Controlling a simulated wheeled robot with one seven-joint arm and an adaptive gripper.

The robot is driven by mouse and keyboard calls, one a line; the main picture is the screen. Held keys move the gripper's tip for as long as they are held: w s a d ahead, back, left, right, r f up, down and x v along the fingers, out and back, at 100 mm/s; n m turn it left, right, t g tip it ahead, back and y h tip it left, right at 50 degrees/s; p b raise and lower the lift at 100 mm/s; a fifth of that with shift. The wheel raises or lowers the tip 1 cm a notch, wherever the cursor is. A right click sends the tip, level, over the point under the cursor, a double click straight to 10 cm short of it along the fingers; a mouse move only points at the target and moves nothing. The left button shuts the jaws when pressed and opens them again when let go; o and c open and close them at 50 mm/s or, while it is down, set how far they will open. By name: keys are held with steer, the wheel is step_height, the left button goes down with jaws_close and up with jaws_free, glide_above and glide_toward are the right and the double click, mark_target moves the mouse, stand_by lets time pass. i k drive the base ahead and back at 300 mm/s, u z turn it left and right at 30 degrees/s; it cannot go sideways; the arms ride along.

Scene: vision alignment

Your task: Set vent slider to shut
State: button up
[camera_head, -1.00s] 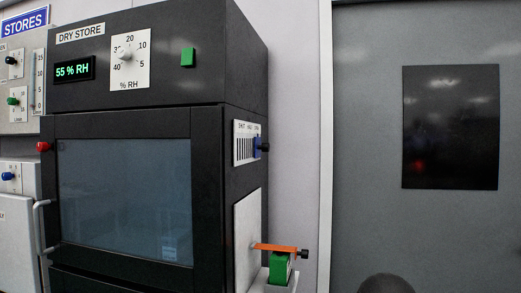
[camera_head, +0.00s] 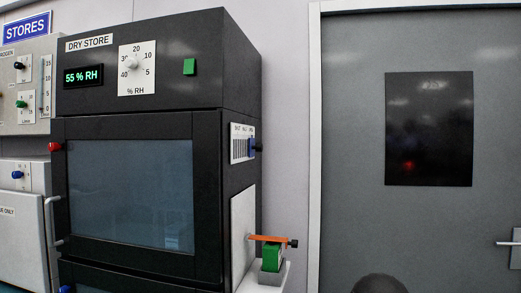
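The vent slider is on the right side of the black dry store cabinet (camera_head: 140,80). It has a white plate (camera_head: 237,143) with dark vent slots and three small labels along its top, too small to read surely. The slider's blue piece (camera_head: 252,148) with a dark knob (camera_head: 259,148) sits at the right end of the plate, beside the slots. My gripper is not in view. A dark rounded shape (camera_head: 381,284) shows at the bottom edge; I cannot tell what it is.
Below the vent, an orange lever (camera_head: 267,238) and green block (camera_head: 271,258) stick out from the cabinet's side. A grey door (camera_head: 350,220) with a dark window (camera_head: 429,128) and handle (camera_head: 508,242) stands at right. A gas panel (camera_head: 22,90) is at left.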

mark_target(259, 148)
steer(key=k, duration=0.2)
steer(key=z, duration=0.85)
steer(key=i, duration=0.65)
steer(key=u, duration=0.95)
